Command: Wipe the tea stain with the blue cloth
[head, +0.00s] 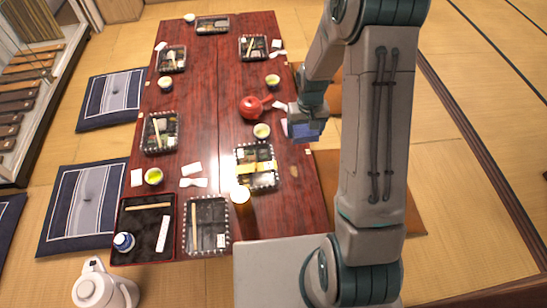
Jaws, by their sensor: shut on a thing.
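My gripper (304,122) is at the right edge of the dark red table (215,105), beside the red teapot (251,106). It is shut on the blue cloth (306,132), which shows as a small blue patch below the jaws. I cannot tell whether the cloth touches the table. My arm covers part of the table's right edge. I cannot make out the tea stain on the glossy wood; it may be hidden or too faint.
A green tea cup (262,131) stands just left of my gripper, and another (272,81) stands behind. A lunch box (256,167) with yellow food lies nearer. Several other boxes line the table. A white kettle (102,287) stands at the lower left. The table's middle strip is mostly clear.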

